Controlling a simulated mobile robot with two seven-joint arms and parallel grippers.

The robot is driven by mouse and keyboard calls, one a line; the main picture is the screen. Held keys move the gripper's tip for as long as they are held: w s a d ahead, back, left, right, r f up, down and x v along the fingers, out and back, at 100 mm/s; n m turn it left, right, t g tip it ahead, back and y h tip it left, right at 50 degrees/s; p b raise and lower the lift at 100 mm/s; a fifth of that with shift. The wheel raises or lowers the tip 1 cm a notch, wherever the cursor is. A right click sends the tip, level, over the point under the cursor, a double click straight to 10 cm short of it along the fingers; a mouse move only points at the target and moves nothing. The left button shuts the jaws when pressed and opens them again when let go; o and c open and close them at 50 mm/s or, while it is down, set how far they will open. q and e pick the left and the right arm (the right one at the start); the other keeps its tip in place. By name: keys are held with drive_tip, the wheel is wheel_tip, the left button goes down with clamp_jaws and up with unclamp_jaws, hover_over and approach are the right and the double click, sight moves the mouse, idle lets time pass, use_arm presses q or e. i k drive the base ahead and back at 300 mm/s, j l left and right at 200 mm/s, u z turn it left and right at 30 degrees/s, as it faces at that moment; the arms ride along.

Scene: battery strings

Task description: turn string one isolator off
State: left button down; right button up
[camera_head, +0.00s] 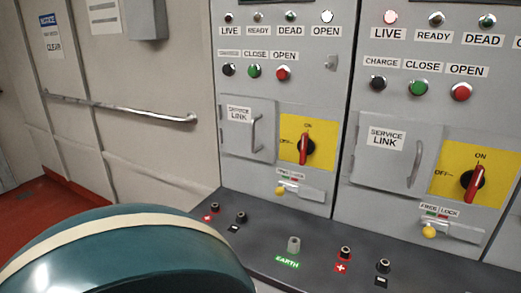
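Two grey cabinet panels stand side by side, and no string number is readable on either. The left panel has a red isolator handle (303,149) on a yellow plate (325,130), upright toward ON. The right panel has a similar red isolator handle (474,183) on a yellow plate (445,185), pointing up toward ON with a slight tilt. A yellow knob (280,191) sits by a FREE/LOCK label below the left isolator; another yellow knob (429,231) sits below the right one. Neither gripper is in view.
A dark ledge with sockets and an EARTH post (293,244) juts out below. A handrail (130,110) runs along the left wall.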

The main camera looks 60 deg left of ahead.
sight(305, 147)
drive_tip(key=k+u, duration=0.15)
drive_tip(key=u, duration=1.35)
drive_tip(key=l, duration=0.3)
drive_tip(key=k+u, duration=0.05)
